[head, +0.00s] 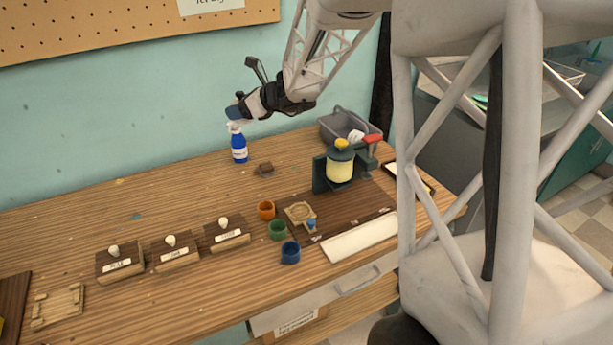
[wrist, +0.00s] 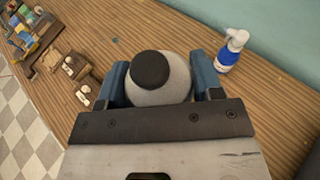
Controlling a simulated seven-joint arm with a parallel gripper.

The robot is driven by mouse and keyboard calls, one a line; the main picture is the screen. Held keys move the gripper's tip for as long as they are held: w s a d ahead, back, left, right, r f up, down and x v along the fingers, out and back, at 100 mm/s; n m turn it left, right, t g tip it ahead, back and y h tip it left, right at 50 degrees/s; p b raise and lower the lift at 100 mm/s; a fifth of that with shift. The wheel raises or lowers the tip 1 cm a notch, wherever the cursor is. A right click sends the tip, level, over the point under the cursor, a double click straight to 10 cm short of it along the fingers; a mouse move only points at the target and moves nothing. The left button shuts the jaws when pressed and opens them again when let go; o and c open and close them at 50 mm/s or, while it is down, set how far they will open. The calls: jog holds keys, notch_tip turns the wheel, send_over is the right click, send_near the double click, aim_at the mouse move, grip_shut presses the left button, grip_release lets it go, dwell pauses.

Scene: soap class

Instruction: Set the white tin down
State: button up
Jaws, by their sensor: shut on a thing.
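My gripper (wrist: 163,80) is shut on a pale grey-white rounded thing with a dark round top, which I take to be the white tin (wrist: 172,92). The tin sits between the two blue fingers, and its underside is hidden. In the head view my gripper (head: 240,112) is raised above the back of the wooden table (head: 190,190), near the blue wall. The tin cannot be told clearly from the gripper in that view.
A blue spray bottle (head: 239,148) with a white head stands below my gripper. A small dark block (head: 266,169) lies to its right. Orange (head: 266,210), green (head: 278,230) and blue (head: 290,252) cups and several labelled blocks stand nearer the front. The table's back left is mostly clear.

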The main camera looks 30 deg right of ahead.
jog(key=shift+s+f+n+g+y, duration=0.4)
jog(key=shift+f+n+g, duration=0.1)
jog(key=shift+f+n, duration=0.15)
jog(key=s+d+f+n+g+h, duration=0.2)
jog(key=s+d+f+n+g, duration=0.1)
jog(key=n+g, duration=0.7)
jog(key=s+d+f+n+g+h, duration=0.2)
jog(key=s+d+f+n+g, duration=0.1)
jog(key=n+g, duration=0.8)
jog(key=shift+s+d+f+h, duration=0.2)
jog(key=shift+d+f+h, duration=0.2)
jog(key=shift+d+f, duration=0.7)
jog(key=shift+d+r+n+g+h, duration=0.3)
jog(key=shift+d+n+h, duration=0.25)
jog(key=shift+n+h, duration=0.1)
jog(key=shift+s+d+n+h, duration=0.1)
jog(key=shift+d+n+h, duration=0.15)
jog(key=shift+n+h, duration=0.3)
jog(key=shift+d+n+h, duration=0.45)
jog(key=shift+n+h, duration=0.3)
jog(key=shift+h, duration=0.15)
jog(key=shift+d+n+g+h, duration=0.25)
jog(key=shift+n+g+h, duration=0.05)
jog(key=shift+n+h, duration=0.35)
jog(key=shift+d+r+n+h, duration=0.1)
jog(key=shift+d+n+h, duration=0.1)
jog(key=shift+n+h, duration=0.25)
